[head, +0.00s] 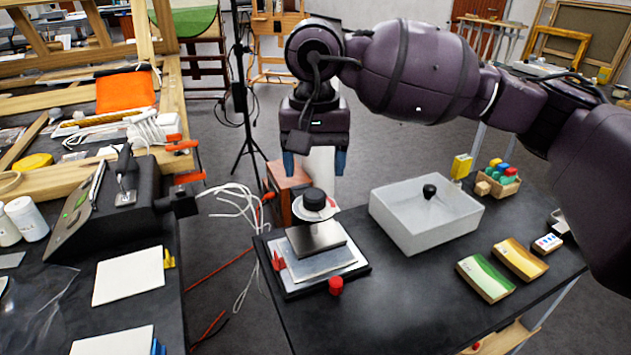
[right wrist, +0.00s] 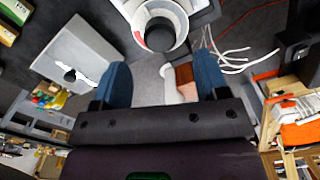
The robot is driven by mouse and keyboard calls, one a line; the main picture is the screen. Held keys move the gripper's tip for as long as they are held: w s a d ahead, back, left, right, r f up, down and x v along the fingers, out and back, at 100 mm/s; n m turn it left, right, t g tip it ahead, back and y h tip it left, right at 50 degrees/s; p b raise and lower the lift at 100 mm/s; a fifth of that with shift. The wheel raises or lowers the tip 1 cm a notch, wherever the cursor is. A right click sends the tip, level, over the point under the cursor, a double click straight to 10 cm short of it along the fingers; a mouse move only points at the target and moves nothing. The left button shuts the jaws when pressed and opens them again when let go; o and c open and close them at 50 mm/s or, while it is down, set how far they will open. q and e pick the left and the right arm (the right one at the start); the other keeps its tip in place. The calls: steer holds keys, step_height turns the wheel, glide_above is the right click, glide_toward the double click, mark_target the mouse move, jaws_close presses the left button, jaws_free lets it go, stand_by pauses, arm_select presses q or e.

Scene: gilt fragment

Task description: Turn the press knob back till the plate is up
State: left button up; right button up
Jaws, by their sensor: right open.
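The press (head: 310,262) stands near the left edge of the dark right-hand table. Its black press knob (head: 314,199) has a pale round collar below it. The knob also shows in the right wrist view (right wrist: 160,36), at the top, inside a white ring with a red mark. Below it is a dark grey metal plate (head: 316,238) over a paler sheet; I cannot tell whether there is a gap between them. My right gripper (head: 314,165) points down above and behind the knob, apart from it. Its blue fingers (right wrist: 163,76) are wide open and empty. My left gripper is not seen.
A grey tray (head: 425,240) with a black-knobbed piece stands right of the press. White cables (head: 240,205) hang left of the press, in the gap between tables.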

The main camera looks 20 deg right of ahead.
mark_target(315, 193)
steer(key=shift+r, duration=2.55)
